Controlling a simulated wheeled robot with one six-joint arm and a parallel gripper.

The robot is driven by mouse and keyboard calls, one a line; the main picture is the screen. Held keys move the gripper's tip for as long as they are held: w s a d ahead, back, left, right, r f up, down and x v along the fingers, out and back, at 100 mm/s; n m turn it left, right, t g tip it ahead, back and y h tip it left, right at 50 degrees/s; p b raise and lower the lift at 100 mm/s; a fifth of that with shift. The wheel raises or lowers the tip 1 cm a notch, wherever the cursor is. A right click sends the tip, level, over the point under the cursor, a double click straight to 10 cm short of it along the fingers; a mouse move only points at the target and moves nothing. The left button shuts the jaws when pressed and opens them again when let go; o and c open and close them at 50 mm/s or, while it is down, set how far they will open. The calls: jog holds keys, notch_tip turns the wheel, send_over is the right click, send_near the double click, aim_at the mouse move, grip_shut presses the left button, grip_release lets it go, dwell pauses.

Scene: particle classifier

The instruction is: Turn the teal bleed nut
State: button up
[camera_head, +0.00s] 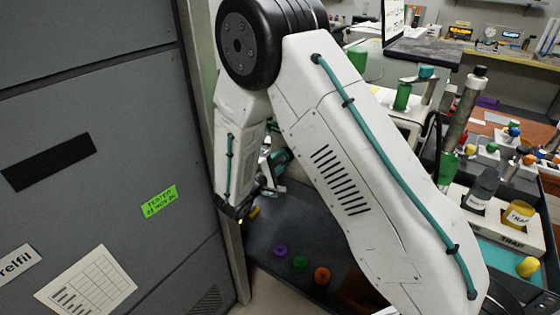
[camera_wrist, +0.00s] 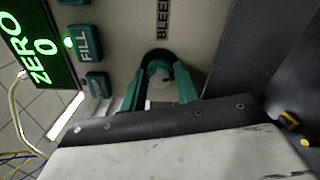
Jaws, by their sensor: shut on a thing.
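The teal bleed nut (camera_wrist: 158,66) shows in the wrist view on a pale panel, below a label of which "BLEE" can be read. It looks round, with a pale grey middle. My gripper (camera_wrist: 159,80) has two teal fingers, one on each side of the nut, and is shut on it. The fingers and nut are the same colour, so the exact contact line is hard to see. In the head view my arm covers much of the middle, and the nut cannot be made out there.
Beside the nut are a teal FILL button (camera_wrist: 85,43), a second teal button (camera_wrist: 97,84) and a green-lit display (camera_wrist: 38,48) reading ZERO 0. A grey cabinet (camera_head: 100,150) stands close on the left in the head view. Purple, green and orange knobs (camera_head: 321,275) lie low in the middle.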

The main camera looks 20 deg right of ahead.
jog(key=shift+m, duration=1.4)
jog(key=o, duration=1)
jog(key=v, duration=0.8)
